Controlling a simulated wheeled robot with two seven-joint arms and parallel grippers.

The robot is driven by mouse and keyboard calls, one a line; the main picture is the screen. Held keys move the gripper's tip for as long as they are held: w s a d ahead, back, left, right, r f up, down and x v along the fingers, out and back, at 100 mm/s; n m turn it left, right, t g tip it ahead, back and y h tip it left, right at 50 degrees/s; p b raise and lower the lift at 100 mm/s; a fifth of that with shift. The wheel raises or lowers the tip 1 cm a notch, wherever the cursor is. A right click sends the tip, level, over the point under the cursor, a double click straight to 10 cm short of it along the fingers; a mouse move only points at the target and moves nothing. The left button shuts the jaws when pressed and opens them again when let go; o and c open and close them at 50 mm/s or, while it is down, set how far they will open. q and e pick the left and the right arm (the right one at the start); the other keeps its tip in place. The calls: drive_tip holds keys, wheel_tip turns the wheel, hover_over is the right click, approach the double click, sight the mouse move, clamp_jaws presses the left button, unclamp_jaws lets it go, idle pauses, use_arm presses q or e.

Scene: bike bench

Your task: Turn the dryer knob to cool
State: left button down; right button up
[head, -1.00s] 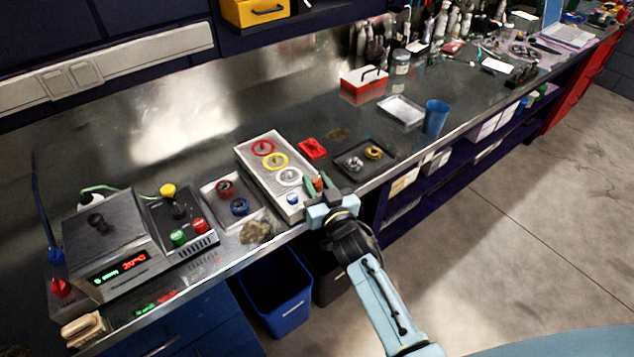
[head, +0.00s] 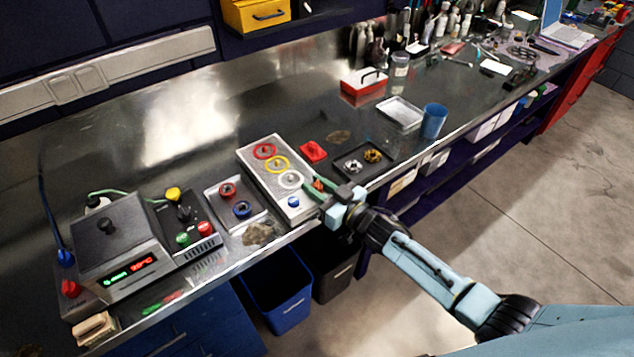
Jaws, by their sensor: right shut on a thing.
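A grey panel box (head: 255,160) with red, yellow and white rings stands mid-bench. I cannot read which way the knob points. No label tells me which unit is the dryer. My left gripper is not in view.
A tray (head: 236,203) with red and blue rings lies left of the panel. A dark tray (head: 364,160) with small metal parts lies right of it, near a red block (head: 312,151). A blue bin (head: 278,294) stands below the bench edge.

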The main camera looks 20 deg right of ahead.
drive_tip(key=n+g+y, duration=0.1)
drive_tip(key=n+y+b, duration=0.1)
drive_tip(key=shift+w+d+f+g+y, duration=0.1)
drive_tip(key=shift+w+d+g+y, duration=0.1)
drive_tip(key=shift+g+y, duration=0.15)
drive_tip(key=n+g+y+b, duration=0.2)
drive_tip(key=n+g+b, duration=0.1)
drive_tip(key=g+b, duration=0.1)
drive_tip(key=n+g+y+b, duration=0.3)
drive_tip(key=g+b, duration=0.1)
drive_tip(key=shift+s+a+f, duration=0.1)
drive_tip(key=shift+a+r+n+g+y+b, duration=0.1)
drive_tip(key=shift+r+n+g+y+b, duration=0.1)
drive_tip(key=shift+n+g+y+b, duration=0.45)
drive_tip(key=shift+g+b, duration=0.3)
drive_tip(key=shift+b, duration=0.1)
drive_tip(key=o, duration=0.9)
drive_tip(key=v, duration=0.4)
drive_tip(key=b+v, duration=0.1)
drive_tip(key=v, duration=0.8)
drive_tip(key=shift+s+d+r+b, duration=0.1)
drive_tip(key=shift+d+r+b, duration=0.15)
drive_tip(key=shift+b, duration=0.15)
drive_tip(key=shift+a, duration=0.1)
